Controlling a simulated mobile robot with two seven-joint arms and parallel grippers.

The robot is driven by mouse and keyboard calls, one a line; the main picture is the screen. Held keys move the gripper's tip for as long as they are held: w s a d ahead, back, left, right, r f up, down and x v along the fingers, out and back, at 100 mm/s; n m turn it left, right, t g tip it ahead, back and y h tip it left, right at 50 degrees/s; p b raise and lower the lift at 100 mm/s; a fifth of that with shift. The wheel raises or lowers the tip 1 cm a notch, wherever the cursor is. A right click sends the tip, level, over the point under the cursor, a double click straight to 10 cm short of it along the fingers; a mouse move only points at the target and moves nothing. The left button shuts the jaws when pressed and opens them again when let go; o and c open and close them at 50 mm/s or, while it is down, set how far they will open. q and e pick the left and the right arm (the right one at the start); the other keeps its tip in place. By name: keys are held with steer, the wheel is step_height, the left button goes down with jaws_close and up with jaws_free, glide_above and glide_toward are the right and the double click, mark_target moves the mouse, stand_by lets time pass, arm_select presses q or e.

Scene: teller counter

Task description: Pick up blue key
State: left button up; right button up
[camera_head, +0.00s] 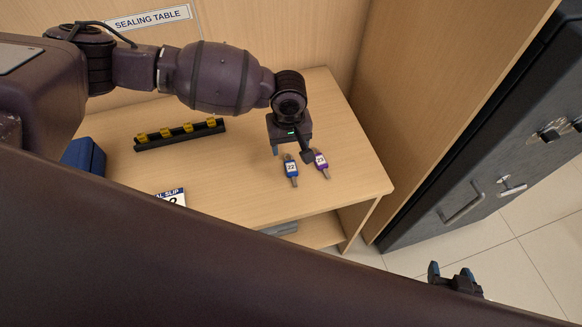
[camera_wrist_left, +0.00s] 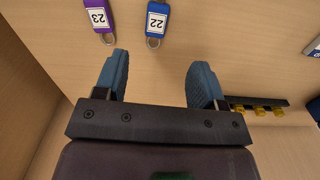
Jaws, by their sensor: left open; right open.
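The blue key (camera_head: 291,169) has a blue tag marked 22 and lies on the wooden table. It also shows at the top of the left wrist view (camera_wrist_left: 157,22), beyond and between the fingertips. My left gripper (camera_head: 291,154) is open and empty, pointing down just behind the blue key. Its two blue fingers (camera_wrist_left: 158,78) are spread in the left wrist view and do not touch the key. My right gripper (camera_head: 451,276) is open and empty at the lower right, away from the table, partly hidden by a dark foreground part.
A purple key (camera_head: 321,161) marked 23 lies close to the right of the blue key. A dark safe (camera_head: 480,165) stands right of the table.

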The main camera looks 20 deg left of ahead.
arm_select(q)
glide_above(292, 168)
steer(key=f, duration=0.5)
steer(key=shift+s+a+f+b, duration=0.2)
steer(key=shift+a+b, duration=0.1)
steer(key=shift+a, duration=0.05)
steer(key=shift+w+d+f, duration=0.1)
steer(key=shift+d+f, duration=0.05)
steer(key=shift+f, duration=1.15)
steer(key=shift+w+d+f, duration=0.1)
steer(key=shift+d+f, duration=0.05)
steer(key=shift+f, duration=1.15)
steer(key=c, duration=1)
steer(key=shift+r, duration=0.1)
